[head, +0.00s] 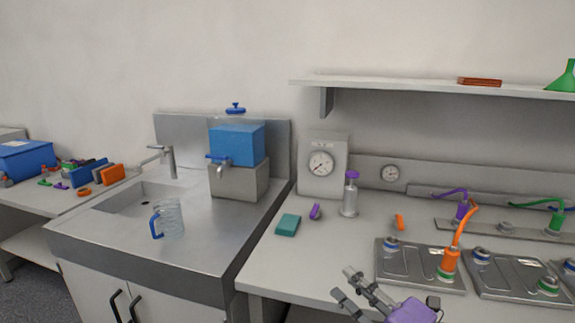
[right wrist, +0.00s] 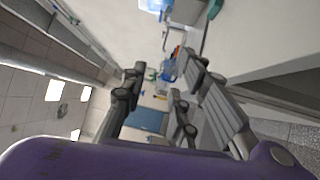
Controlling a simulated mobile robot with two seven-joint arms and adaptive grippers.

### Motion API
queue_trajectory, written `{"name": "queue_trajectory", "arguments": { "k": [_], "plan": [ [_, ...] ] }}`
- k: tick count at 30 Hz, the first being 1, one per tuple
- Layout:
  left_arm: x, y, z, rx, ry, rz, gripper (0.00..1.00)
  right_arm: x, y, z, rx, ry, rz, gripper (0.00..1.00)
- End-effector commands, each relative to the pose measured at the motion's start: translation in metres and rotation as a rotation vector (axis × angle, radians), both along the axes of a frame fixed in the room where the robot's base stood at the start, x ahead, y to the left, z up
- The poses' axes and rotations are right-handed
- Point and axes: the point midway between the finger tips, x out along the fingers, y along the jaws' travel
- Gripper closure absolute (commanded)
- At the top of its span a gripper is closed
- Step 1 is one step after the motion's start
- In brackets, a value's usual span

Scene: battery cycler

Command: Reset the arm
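My right gripper (head: 358,298) shows at the bottom of the head view, in front of the right bench's front edge. Its purple body and grey fingers point up and to the left. In the right wrist view its two fingers (right wrist: 165,85) stand apart with nothing between them, so it is open and empty. It touches no object. My left gripper is in neither view.
A clear jug (head: 172,219) with a blue handle stands by the sink (head: 140,201). A blue tank (head: 237,145) sits behind it. The right bench (head: 310,255) holds a teal block (head: 288,225), a pump bottle (head: 350,198) and metal trays (head: 405,270) with an orange connector (head: 450,262).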

Motion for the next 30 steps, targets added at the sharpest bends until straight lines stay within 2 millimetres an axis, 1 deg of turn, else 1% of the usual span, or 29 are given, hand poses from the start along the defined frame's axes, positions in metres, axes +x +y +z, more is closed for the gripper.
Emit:
{"name": "queue_trajectory", "arguments": {
  "k": [1,2,3,5,6,8,9,11,12,13,14,15,18,21,24,25,27,30],
  "plan": [
    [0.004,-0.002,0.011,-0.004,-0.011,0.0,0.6,-0.011,-0.017,-0.029,0.163,0.173,-0.093,0.73],
    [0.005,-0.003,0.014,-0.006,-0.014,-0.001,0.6,-0.018,-0.025,-0.049,0.251,0.266,-0.145,0.73],
    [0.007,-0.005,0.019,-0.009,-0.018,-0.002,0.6,-0.03,-0.036,-0.076,0.36,0.382,-0.213,0.73],
    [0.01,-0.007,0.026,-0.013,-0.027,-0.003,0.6,-0.052,-0.049,-0.114,0.508,0.539,-0.31,0.73],
    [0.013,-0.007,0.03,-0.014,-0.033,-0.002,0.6,-0.07,-0.056,-0.138,0.598,0.633,-0.374,0.73],
    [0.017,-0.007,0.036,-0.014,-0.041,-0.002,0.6,-0.101,-0.064,-0.172,0.726,0.763,-0.469,0.73],
    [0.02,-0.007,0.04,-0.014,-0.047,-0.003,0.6,-0.123,-0.067,-0.193,0.805,0.841,-0.53,0.73],
    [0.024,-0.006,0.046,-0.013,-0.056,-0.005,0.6,-0.16,-0.069,-0.221,0.914,0.947,-0.621,0.73],
    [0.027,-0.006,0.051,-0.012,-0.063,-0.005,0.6,-0.186,-0.069,-0.237,0.98,1.01,-0.679,0.73],
    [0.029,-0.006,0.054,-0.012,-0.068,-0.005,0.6,-0.205,-0.068,-0.248,1.027,1.053,-0.719,0.73],
    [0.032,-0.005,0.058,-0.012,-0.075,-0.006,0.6,-0.226,-0.067,-0.258,1.068,1.09,-0.76,0.73],
    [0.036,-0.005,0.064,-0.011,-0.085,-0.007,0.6,-0.251,-0.065,-0.267,1.119,1.132,-0.807,0.73],
    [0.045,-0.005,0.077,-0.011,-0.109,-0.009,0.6,-0.305,-0.06,-0.282,1.216,1.191,-0.9,0.73],
    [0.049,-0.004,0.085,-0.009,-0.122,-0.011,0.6,-0.344,-0.058,-0.29,1.26,1.22,-0.971,0.73],
    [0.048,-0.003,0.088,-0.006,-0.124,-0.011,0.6,-0.368,-0.057,-0.295,1.276,1.238,-1.011,0.73],
    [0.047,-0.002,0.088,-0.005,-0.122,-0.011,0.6,-0.372,-0.058,-0.296,1.275,1.242,-1.018,0.73],
    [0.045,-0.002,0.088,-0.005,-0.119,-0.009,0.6,-0.378,-0.059,-0.298,1.272,1.246,-1.027,0.73],
    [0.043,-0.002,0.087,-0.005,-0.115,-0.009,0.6,-0.38,-0.059,-0.299,1.269,1.249,-1.029,0.73]
  ]
}}
